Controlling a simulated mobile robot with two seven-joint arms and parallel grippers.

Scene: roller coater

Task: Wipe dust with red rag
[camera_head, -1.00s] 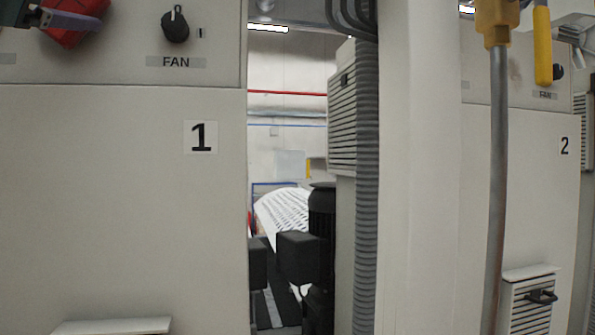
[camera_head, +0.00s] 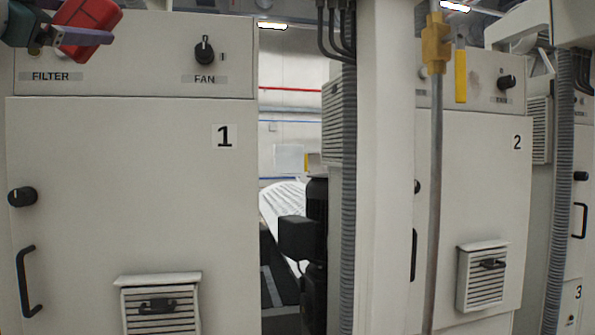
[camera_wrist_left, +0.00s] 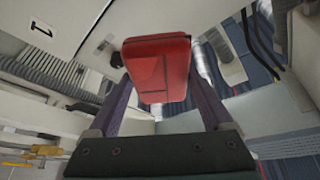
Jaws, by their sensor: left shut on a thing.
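The red rag (camera_head: 95,30) is a folded red block at the top left of the head view. My left gripper (camera_head: 58,38) is shut on it, with purple fingers, in front of the panel of cabinet 1 above the FILTER label. In the left wrist view the rag (camera_wrist_left: 157,68) sits between the two purple fingers of the left gripper (camera_wrist_left: 160,88). A faint brownish smudge, perhaps dust (camera_head: 476,82), shows on the upper panel of cabinet 2, left of its knob. My right gripper is not in view.
Cabinet 1 (camera_head: 120,200) has a FAN knob (camera_head: 204,51), a door handle (camera_head: 27,290) and a vent (camera_head: 160,305). A grey vertical pipe with a yellow valve (camera_head: 437,45) stands before cabinet 2 (camera_head: 480,200). A gap with black machinery (camera_head: 305,235) separates the cabinets.

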